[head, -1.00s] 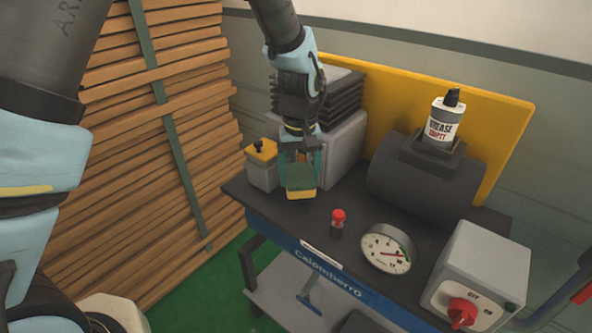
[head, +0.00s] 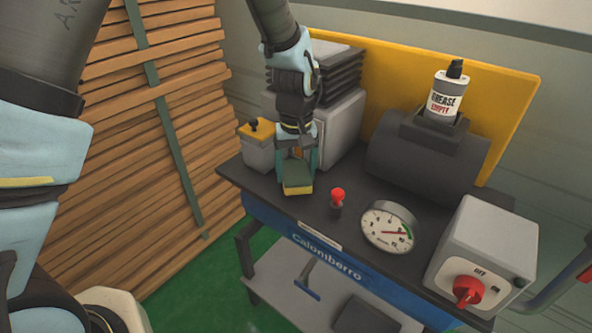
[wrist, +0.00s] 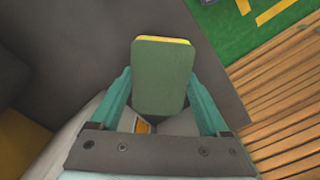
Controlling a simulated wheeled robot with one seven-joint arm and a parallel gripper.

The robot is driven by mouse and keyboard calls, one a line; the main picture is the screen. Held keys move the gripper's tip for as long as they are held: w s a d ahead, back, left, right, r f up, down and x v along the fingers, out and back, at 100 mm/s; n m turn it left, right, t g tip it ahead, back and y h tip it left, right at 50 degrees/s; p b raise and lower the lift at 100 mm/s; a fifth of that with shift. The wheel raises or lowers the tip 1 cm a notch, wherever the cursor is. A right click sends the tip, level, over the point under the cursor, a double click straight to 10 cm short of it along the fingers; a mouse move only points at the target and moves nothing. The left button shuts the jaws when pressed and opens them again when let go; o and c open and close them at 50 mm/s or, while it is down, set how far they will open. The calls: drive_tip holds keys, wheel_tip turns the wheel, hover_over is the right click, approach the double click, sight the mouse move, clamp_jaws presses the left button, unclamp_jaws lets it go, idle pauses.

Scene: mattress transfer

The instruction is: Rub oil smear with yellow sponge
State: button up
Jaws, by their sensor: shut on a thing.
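The sponge (head: 298,179) has a green top and a yellow lower side. My gripper (head: 296,165) is shut on it, just above the dark cart top (head: 357,207) at its left end. In the wrist view the sponge (wrist: 162,75) sits between the two teal fingers, its green face toward the camera and a thin yellow edge at the far side. I cannot tell whether its underside touches the surface. I see no oil smear in either view; the sponge and gripper hide the patch of cart top beneath them.
A red-topped knob (head: 337,196) and a round gauge (head: 388,229) are right of the sponge. A grey box with a red switch (head: 468,291) stands at the right end. A grease bottle (head: 446,94) stands on a dark cylinder (head: 424,165). A small yellow-topped container (head: 258,150) is at left.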

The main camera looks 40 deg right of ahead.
sight(307, 165)
drive_tip(key=shift+f+b, duration=0.65)
drive_tip(key=shift+f, duration=0.35)
drive_tip(key=shift+d, duration=0.1)
idle(0.3)
drive_tip(key=shift+w+d+r+p, duration=0.1)
drive_tip(key=shift+w+d+p, duration=0.1)
drive_tip(key=shift+d, duration=0.45)
drive_tip(key=shift+w+d+r+p, duration=0.1)
drive_tip(key=shift+w+d+p, duration=0.05)
drive_tip(key=shift+d, duration=0.8)
drive_tip(key=shift+c, duration=0.5)
drive_tip(key=shift+w+d+r, duration=0.1)
drive_tip(key=shift+d+r, duration=0.05)
drive_tip(key=shift+d, duration=0.2)
clamp_jaws()
drive_tip(key=shift+r, duration=0.15)
drive_tip(key=shift+s+a, duration=0.3)
drive_tip(key=shift+a, duration=0.4)
drive_tip(key=shift+s+a+f, duration=0.1)
drive_tip(key=shift+a, duration=0.55)
drive_tip(key=shift+s+a+f, duration=0.1)
drive_tip(key=shift+a, duration=0.5)
